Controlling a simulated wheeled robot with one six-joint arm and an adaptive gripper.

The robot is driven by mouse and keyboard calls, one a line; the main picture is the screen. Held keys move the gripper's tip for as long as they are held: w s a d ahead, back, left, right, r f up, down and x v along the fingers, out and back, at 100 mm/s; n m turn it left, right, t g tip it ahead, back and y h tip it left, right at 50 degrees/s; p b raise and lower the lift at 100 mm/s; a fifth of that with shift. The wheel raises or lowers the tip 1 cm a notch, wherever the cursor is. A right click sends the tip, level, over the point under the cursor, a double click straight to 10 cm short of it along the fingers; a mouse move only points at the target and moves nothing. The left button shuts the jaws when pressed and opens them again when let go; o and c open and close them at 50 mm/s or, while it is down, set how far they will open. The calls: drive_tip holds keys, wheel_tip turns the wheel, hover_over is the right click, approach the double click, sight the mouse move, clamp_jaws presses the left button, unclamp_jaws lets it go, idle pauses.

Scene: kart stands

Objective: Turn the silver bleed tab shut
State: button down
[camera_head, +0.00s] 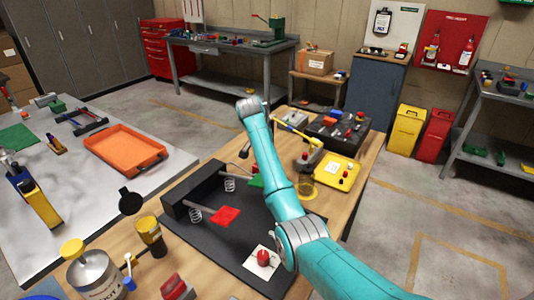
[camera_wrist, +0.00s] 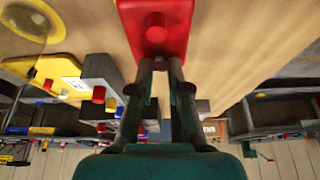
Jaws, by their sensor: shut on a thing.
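In the wrist view, my gripper (camera_wrist: 160,68) reaches to the near edge of a red block (camera_wrist: 155,28) with a round red knob on top. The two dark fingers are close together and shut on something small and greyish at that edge. It seems to be the silver bleed tab, but the fingertips mostly hide it, so its angle cannot be told. In the head view, my teal arm stretches over the workbench (camera_head: 205,258), and the gripper is not clearly visible.
A yellow plate (camera_head: 351,173) and a grey block (camera_head: 309,160) with a red knob stand near the arm. A black pedal stand (camera_head: 188,192) is to its left. An orange tray (camera_head: 125,148) lies on the left table.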

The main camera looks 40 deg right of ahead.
drive_tip(key=c, duration=1.1)
unclamp_jaws()
drive_tip(key=shift+v, duration=3.75)
